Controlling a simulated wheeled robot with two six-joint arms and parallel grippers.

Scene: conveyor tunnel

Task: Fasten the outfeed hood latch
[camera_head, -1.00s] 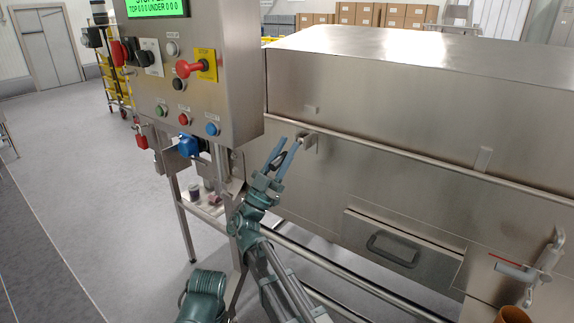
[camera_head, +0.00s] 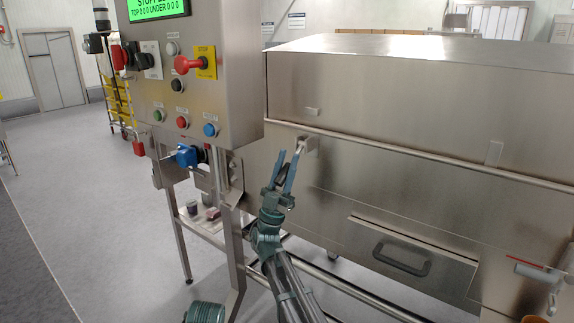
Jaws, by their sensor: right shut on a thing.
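The outfeed hood (camera_head: 400,85) is a brushed steel cover and looks down on its housing. Its latch (camera_head: 304,144) is a small steel fitting at the left end of the seam, just below the long rail. My right gripper (camera_head: 288,156) is just below and left of the latch fitting, blue fingers pointing up. It is shut on a small dark piece between the fingers, seemingly the latch's lever; its link to the fitting is partly hidden by the fingers. My left gripper is not in view.
The control box (camera_head: 195,80) with a red switch and several buttons hangs close on the left. A blue connector (camera_head: 187,156) juts out below it. A drawer with a dark handle (camera_head: 402,260) is at lower right. Open floor (camera_head: 75,190) lies left.

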